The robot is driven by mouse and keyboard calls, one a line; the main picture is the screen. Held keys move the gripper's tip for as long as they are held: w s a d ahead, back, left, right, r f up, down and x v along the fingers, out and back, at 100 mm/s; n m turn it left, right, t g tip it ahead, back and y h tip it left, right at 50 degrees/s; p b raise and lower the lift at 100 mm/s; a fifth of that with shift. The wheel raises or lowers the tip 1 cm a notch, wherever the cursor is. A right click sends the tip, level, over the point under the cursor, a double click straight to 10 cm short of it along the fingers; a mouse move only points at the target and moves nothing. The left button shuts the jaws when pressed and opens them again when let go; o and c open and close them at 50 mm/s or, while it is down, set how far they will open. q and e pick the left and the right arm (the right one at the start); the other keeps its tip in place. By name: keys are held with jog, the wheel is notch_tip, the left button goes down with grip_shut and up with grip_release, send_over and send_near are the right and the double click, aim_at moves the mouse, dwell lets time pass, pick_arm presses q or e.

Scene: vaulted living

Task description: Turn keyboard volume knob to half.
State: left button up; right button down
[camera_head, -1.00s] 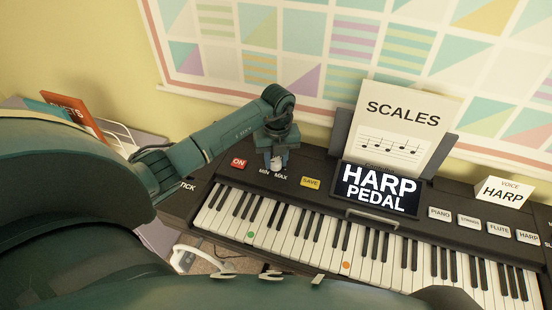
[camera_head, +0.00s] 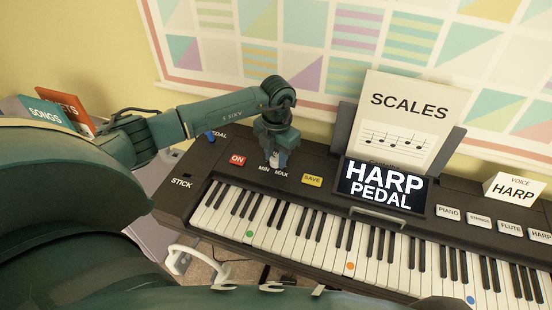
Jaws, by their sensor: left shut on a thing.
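The black keyboard (camera_head: 190,200) stands below the wall, with a volume knob (camera_head: 279,160) marked MIN and MAX on its panel. Only a small pale bit of the knob shows under my gripper, so its pointer setting cannot be read. My left gripper (camera_head: 277,158) points down from above and is shut on the knob. My right gripper is not in view.
A red ON button (camera_head: 237,160) and a yellow SAVE button (camera_head: 312,180) flank the knob. A HARP PEDAL screen (camera_head: 381,186), a SCALES sheet (camera_head: 410,110) and a HARP card (camera_head: 513,190) stand to the right.

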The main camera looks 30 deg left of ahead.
pick_arm(q)
jog(key=shift+w+a+m+b, duration=0.1)
jog(key=shift+m+b, duration=0.35)
jog(key=shift+m, duration=0.45)
jog(key=m+b, duration=0.1)
jog(key=m, duration=0.1)
jog(key=shift+m, duration=0.4)
jog(key=m+b, duration=0.1)
jog(key=m, duration=0.1)
jog(key=shift+m+b, duration=0.3)
jog(key=shift+b, duration=0.05)
jog(key=m+b, duration=0.1)
jog(key=m, duration=0.2)
jog(key=shift+m+b, duration=0.3)
jog(key=shift+r+m, duration=0.1)
jog(key=shift+m, duration=0.4)
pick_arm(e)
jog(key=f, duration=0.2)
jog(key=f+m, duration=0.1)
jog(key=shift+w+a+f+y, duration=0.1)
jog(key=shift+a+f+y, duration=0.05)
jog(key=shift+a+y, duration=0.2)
pick_arm(q)
jog(key=o, duration=1)
jog(key=shift+c, duration=0.2)
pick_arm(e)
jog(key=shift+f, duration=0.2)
